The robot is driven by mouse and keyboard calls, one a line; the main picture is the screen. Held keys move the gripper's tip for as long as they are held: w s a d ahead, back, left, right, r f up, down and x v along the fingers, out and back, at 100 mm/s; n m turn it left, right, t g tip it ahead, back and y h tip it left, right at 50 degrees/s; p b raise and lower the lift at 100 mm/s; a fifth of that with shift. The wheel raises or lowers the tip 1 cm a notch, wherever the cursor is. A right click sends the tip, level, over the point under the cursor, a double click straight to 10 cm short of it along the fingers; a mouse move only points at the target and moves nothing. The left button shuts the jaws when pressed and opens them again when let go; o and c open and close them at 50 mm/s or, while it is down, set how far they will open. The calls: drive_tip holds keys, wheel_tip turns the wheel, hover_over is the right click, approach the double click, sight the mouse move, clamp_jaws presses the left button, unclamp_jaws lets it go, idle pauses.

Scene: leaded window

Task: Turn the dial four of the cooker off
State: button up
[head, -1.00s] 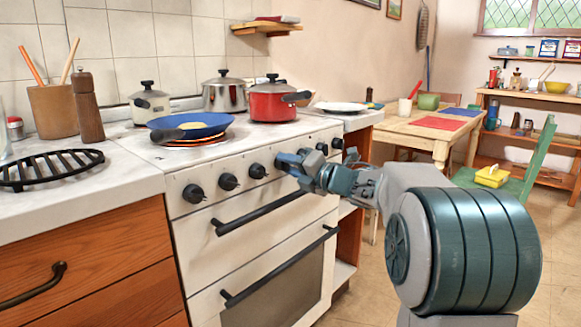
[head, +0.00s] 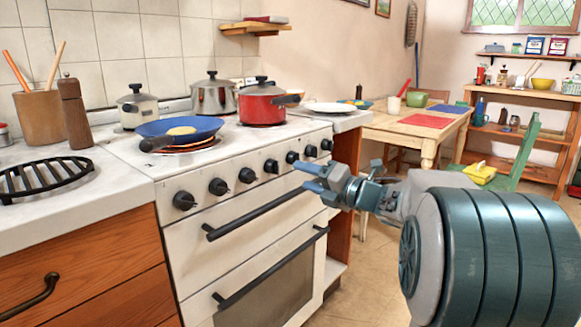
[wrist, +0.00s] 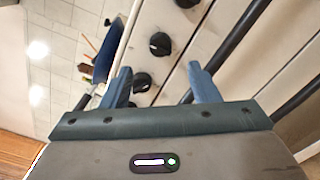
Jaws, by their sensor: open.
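The white cooker (head: 185,245) has a row of several black dials along its front panel. Counted from the left, the fourth dial (head: 271,166) shows uncovered in the head view; its setting is too small to read. My gripper (head: 310,177) is open and empty, in front of the panel's right part and apart from the dials, its fingers pointing left towards it. In the wrist view my gripper's fingers (wrist: 159,69) are spread, with one black dial (wrist: 142,82) seen between them and another dial (wrist: 160,43) beyond; I cannot tell which dials these are.
A blue frying pan (head: 180,132) sits over a glowing orange burner. A red pot (head: 262,104) and two other pots stand on the hob. The upper oven handle (head: 258,214) juts out below the dials. A wooden table (head: 400,130) stands behind to the right.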

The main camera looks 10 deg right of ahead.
drive_tip(key=v, duration=0.5)
drive_tip(key=shift+p, duration=0.35)
drive_tip(key=shift+w, duration=0.1)
wheel_tip(320, 180, up, 14)
drive_tip(key=s+d+m+h+p, duration=0.1)
drive_tip(key=d+m+h+p, duration=0.1)
drive_tip(key=m+h+p, duration=1.3)
drive_tip(key=s+a+r+m+g+y+p, duration=0.1)
drive_tip(key=s+a+m+g+p, duration=0.2)
drive_tip(key=s+p, duration=0.4)
drive_tip(key=s+a+r+m+g+y+p, duration=0.1)
drive_tip(key=s+a+m+g+y+p, duration=0.1)
drive_tip(key=s+a+m+g+p, duration=0.2)
drive_tip(key=s+a+r+m+g+y+p, duration=0.1)
drive_tip(key=s+a+m+g+p, duration=0.2)
drive_tip(key=s+m+p, duration=0.6)
drive_tip(key=s+g+p, duration=0.1)
drive_tip(key=s, duration=0.3)
drive_tip(key=shift+s+a+r+m+g+p, duration=0.15)
drive_tip(key=shift+s+r+m+g+p, duration=0.15)
drive_tip(key=shift+g+p, duration=0.1)
